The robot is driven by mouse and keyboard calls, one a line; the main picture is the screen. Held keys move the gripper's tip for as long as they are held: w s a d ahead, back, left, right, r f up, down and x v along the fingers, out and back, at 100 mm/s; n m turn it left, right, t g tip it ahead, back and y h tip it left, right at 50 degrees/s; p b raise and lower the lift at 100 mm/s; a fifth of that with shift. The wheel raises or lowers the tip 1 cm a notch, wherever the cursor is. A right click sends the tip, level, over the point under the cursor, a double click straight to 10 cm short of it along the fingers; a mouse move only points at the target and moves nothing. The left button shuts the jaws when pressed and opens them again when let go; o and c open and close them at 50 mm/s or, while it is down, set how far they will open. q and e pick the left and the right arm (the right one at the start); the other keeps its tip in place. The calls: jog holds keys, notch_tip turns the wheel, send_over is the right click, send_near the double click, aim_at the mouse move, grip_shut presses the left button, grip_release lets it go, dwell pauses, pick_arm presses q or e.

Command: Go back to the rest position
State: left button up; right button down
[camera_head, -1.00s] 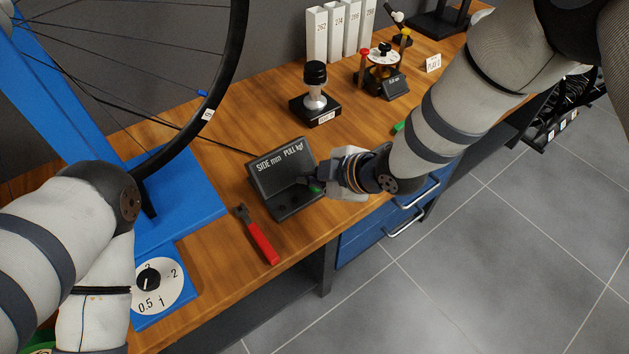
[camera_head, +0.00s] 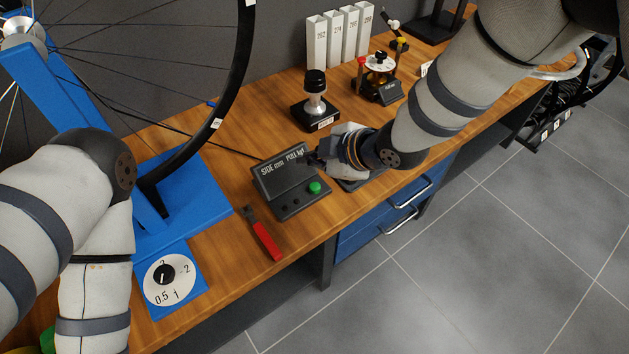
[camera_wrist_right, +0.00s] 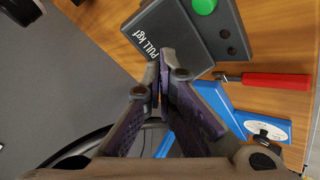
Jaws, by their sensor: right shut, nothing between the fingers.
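My right gripper (camera_head: 318,157) is shut and empty. It hangs just above the right end of the dark display box (camera_head: 280,175) marked "SIDE mm PULL kgf". In the right wrist view its closed fingertips (camera_wrist_right: 167,52) lie over the edge of that box (camera_wrist_right: 175,25); I cannot tell whether they touch. The green button (camera_head: 315,187) on the box's front part is uncovered, and it also shows in the right wrist view (camera_wrist_right: 204,5). My left arm comes in at the left, but its gripper is out of the picture.
A red-handled tool (camera_head: 265,240) lies in front of the box. A blue stand (camera_head: 185,222) with a wheel (camera_head: 240,70) and a dial (camera_head: 172,279) is at the left. A black-based post (camera_head: 315,108), a small gauge device (camera_head: 380,80) and white numbered bins (camera_head: 335,38) stand behind.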

pick_arm(q)
jog(key=shift+f, duration=0.1)
pick_arm(e)
jog(key=shift+f, duration=0.25)
jog(key=s+d+f+m+g+h+p, duration=0.1)
jog(key=s+d+f+m, duration=0.25)
jog(key=s, duration=0.35)
jog(key=s+d+f+m+g+h+p, duration=0.1)
jog(key=s+d+f+m+g, duration=0.15)
jog(key=s+d+m, duration=0.4)
jog(key=s+d+f+m+g+h+p, duration=0.1)
jog(key=s+d+f+p, duration=0.15)
jog(key=s, duration=0.65)
pick_arm(q)
jog(key=w+r+t+p, duration=0.1)
jog(key=w+r+t, duration=0.1)
jog(key=w+r, duration=0.4)
jog(key=shift+w+r, duration=0.15)
jog(key=shift+r, duration=0.35)
pick_arm(e)
jog(key=s+d+r+m+g+h, duration=0.1)
jog(key=s+d+m, duration=0.3)
jog(key=s, duration=0.7)
jog(key=s+d+r+m+g+h, duration=0.1)
jog(key=s+d, duration=0.5)
jog(key=s, duration=0.6)
jog(key=m+g+h, duration=0.1)
jog(key=m+g, duration=0.1)
jog(key=m, duration=0.1)
jog(key=shift+h, duration=0.4)
